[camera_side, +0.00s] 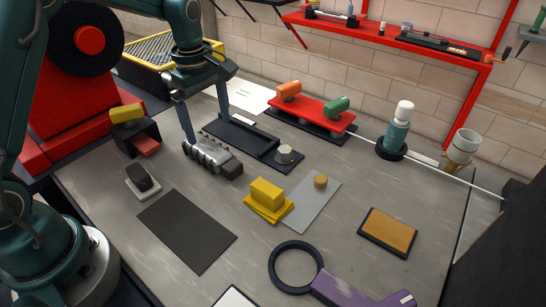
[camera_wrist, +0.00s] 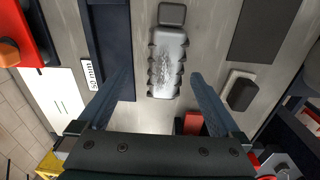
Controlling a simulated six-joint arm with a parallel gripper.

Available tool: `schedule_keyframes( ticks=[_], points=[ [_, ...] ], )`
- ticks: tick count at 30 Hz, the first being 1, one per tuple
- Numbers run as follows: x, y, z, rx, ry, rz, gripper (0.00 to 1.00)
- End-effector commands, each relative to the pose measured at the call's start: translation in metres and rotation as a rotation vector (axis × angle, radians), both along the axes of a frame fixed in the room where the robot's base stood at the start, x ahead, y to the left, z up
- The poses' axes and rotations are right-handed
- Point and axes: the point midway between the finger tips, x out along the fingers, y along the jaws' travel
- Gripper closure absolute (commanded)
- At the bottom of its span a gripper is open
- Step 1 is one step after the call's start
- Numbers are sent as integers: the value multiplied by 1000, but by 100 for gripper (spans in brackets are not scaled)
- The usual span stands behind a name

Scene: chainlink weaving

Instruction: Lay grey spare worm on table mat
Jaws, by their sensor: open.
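The grey spare worm (camera_side: 210,157) is a ridged metal piece with a darker block at one end. It lies on the bare table, left of a long dark tray, and shows in the wrist view (camera_wrist: 166,62). My gripper (camera_side: 207,128) is open and empty, just above and behind the worm in the side view. In the wrist view its fingertips (camera_wrist: 161,76) are apart on either side of the worm, with gaps; their exact height is unclear. The dark table mat (camera_side: 187,231) lies flat and empty nearer the side camera; part of it shows in the wrist view (camera_wrist: 265,30).
The dark tray (camera_side: 240,137) lies close right of the worm. A yellow block (camera_side: 267,194), a grey plate (camera_side: 312,208) and a magnifier ring (camera_side: 295,244) stand farther right.

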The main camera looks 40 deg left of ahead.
Motion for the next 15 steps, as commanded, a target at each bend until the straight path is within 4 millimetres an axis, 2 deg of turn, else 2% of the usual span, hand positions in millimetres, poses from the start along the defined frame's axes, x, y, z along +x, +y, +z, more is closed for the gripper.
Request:
schedule_keyframes(
  ticks=[3, 15],
  points=[
    [-4, 3, -18, -10, 47, 11, 0],
    [-7, 4, -63, -14, 63, 14, 0]
  ],
)
